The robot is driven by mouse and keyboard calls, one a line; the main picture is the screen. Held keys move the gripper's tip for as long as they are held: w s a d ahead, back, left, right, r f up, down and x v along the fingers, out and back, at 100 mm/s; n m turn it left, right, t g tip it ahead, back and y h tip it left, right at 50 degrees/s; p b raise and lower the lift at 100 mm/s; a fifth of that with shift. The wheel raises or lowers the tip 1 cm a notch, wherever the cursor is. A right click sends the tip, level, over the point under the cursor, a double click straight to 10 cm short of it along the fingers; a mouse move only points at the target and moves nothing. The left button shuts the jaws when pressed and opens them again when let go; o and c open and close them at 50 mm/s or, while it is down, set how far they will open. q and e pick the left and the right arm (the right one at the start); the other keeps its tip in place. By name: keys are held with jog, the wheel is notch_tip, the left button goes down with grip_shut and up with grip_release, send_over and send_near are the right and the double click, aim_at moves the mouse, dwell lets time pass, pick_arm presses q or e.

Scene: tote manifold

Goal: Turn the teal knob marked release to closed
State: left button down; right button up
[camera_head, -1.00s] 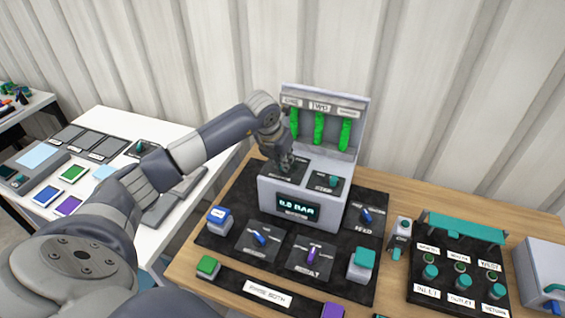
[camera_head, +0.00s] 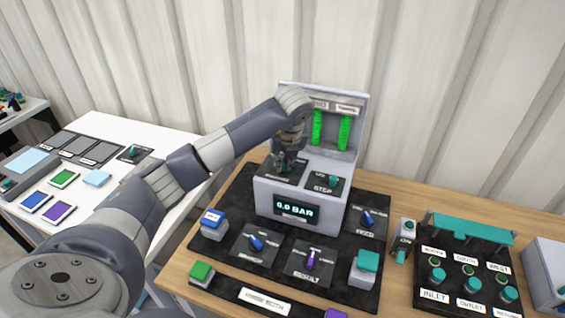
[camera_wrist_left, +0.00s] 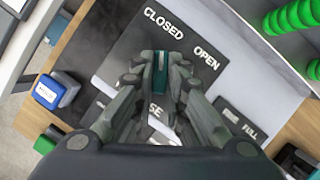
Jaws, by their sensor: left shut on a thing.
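The teal release knob (camera_wrist_left: 160,72) sits on a dark plate (camera_wrist_left: 140,45) marked CLOSED and OPEN in the left wrist view. Its label is mostly covered by my fingers; only "SE" shows. My left gripper (camera_wrist_left: 161,85) is shut on the knob, one finger on each side. The knob's teal edge points up in that view, between the two words and nearer CLOSED. In the head view my left gripper (camera_head: 285,165) is over the left plate on top of the grey console (camera_head: 265,200), and hides the knob. My right gripper is not in view.
On the console, a teal STEP knob (camera_head: 333,181) stands right of my gripper, and a display (camera_head: 296,208) reads 0.0 BAR. Green coils (camera_head: 344,132) rise behind. Blue (camera_head: 257,242) and purple (camera_head: 311,258) knobs lie in front.

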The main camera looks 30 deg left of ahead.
pick_arm(q)
jog(key=shift+w+r+n, duration=0.1)
jog(key=shift+r+n, duration=0.05)
jog(key=shift+n, duration=0.15)
jog(key=c, duration=1.6)
grip_release()
jog(key=shift+c, duration=0.2)
jog(key=v, duration=1.2)
